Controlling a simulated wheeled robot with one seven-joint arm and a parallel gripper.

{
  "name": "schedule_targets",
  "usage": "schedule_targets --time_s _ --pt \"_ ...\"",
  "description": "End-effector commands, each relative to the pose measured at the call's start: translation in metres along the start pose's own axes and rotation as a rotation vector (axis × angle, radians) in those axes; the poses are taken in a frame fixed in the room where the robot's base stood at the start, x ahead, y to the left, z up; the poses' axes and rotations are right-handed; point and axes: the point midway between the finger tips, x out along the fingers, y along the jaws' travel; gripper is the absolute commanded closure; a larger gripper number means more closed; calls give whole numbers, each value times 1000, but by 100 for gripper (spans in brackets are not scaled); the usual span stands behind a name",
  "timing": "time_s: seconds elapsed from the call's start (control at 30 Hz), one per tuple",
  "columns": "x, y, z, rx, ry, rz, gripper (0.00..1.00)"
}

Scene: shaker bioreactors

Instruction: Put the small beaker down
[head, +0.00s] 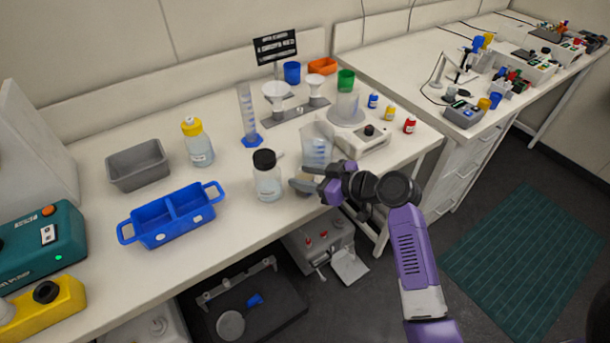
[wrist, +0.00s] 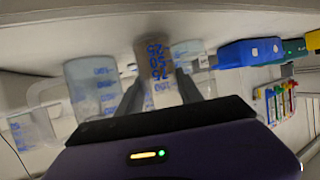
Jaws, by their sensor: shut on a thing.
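The small beaker (wrist: 157,62), brownish with blue markings, sits between the two fingers of my gripper (wrist: 160,84) in the wrist view. The fingers are shut on its sides. In the head view my gripper (head: 306,184) is at the front edge of the bench, and only a tan bit of the small beaker (head: 309,174) shows behind the fingers. I cannot tell whether its base touches the bench. A larger clear beaker with blue markings (head: 317,150) stands just behind; it also shows left of the gripper in the wrist view (wrist: 94,84).
A black-capped bottle (head: 267,182) stands close to the left of my gripper. A blue two-part tray (head: 161,243) and a grey bin (head: 138,183) are further left. A balance-like device (head: 365,151) is behind right. Free bench (head: 225,185) lies left of the bottle.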

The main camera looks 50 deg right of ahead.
Motion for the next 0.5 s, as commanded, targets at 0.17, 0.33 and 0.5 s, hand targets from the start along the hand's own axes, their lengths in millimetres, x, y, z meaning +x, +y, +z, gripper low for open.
schedule_targets --time_s 0.17,0.33,0.5 --pt "1 0 3 0 0 0 100" --pt "1 0 2 0 0 0 35" --pt "1 0 2 0 0 0 35"
